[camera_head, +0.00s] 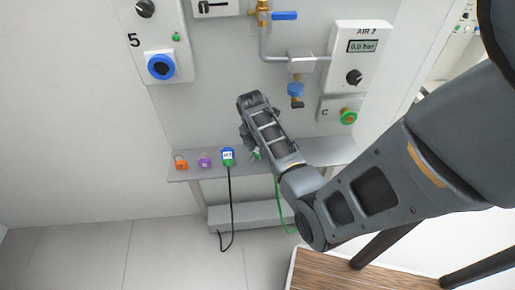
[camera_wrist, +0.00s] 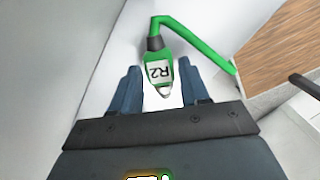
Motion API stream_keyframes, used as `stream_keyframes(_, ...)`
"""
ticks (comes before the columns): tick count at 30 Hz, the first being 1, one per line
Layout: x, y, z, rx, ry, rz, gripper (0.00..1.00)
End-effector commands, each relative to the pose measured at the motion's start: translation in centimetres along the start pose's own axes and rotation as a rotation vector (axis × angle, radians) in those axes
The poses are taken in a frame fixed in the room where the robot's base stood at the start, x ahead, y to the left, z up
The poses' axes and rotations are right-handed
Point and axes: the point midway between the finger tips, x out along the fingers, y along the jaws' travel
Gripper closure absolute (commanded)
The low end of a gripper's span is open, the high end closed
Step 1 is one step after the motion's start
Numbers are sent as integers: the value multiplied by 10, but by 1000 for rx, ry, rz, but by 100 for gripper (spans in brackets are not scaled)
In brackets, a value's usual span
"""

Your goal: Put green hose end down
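The green hose end (camera_wrist: 158,75), with a white label reading R2, lies between the two fingers of my gripper (camera_wrist: 160,85) in the wrist view. Its metal tip points toward the gripper palm. A narrow light gap shows on each side of it, so the fingers look open around it. The green hose (camera_wrist: 195,48) bends away to the right. In the head view, my forearm mostly hides the gripper and hose end near the shelf; a bit of green (camera_head: 256,154) shows beside it. The green hose also hangs below the shelf (camera_head: 283,208).
The grey shelf (camera_head: 190,174) holds an orange padlock (camera_head: 181,163), a purple item (camera_head: 205,160) and a blue-green plug (camera_head: 228,156) with a black cable. Valves, pipes and the AIR 7 box (camera_head: 358,65) are on the panel above. A wooden top (camera_head: 325,272) stands at the lower right.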

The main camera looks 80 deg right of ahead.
Motion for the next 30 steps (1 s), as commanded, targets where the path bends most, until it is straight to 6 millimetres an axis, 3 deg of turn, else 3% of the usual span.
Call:
stream_keyframes(4, 0, 0, 0, 0, 0, 0, 42)
stream_keyframes(14, -8, 1, 0, 0, -1, 2, 42)
stream_keyframes(30, -105, 1, 1, 0, -1, 3, 42)
